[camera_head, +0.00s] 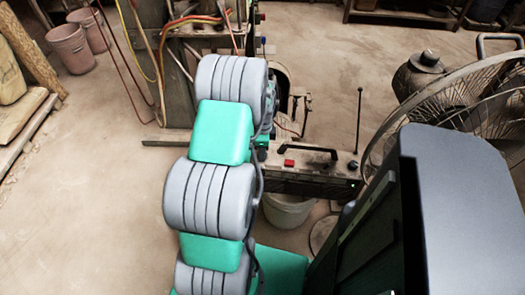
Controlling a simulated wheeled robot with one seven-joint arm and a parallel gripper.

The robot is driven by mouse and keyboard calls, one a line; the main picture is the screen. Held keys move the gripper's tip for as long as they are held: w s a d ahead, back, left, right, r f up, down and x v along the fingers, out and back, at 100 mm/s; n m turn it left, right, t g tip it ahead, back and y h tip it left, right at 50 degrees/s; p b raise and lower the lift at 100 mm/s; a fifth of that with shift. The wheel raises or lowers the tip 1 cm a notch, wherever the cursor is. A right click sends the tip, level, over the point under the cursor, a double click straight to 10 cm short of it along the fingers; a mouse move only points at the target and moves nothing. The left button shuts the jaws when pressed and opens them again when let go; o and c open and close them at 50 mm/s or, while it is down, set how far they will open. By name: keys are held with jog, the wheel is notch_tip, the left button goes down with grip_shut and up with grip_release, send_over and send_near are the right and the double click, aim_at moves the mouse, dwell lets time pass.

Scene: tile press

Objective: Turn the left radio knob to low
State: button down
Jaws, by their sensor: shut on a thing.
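The radio (322,166) is a dusty dark box with a black carry handle, a red button on top and a tall thin antenna at its right. It stands just right of my grey and green arm. A small dark round part (262,155) shows at the radio's left end, right beside my arm; I cannot tell whether it is the left knob. The left end of the radio's front is hidden behind my arm. My arm also hides my gripper, so its jaws and their contact do not show.
A pale bucket (287,210) stands below the radio. A large wire-caged fan (455,105) and a dark canister (418,75) are at the right. A machine with hoses (190,35) stands behind my arm. Two pinkish buckets (72,48) are at the far left. Floor at left is clear.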

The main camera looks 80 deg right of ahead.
jog(key=shift+n, duration=0.4)
jog(key=n, duration=0.4)
jog(key=shift+n, duration=0.4)
jog(key=n, duration=0.6)
jog(key=shift+p, duration=0.35)
jog(key=n, duration=0.6)
jog(key=shift+n, duration=0.4)
jog(key=n, duration=0.5)
jog(key=c, duration=1.1)
grip_release()
jog(key=shift+o, duration=0.2)
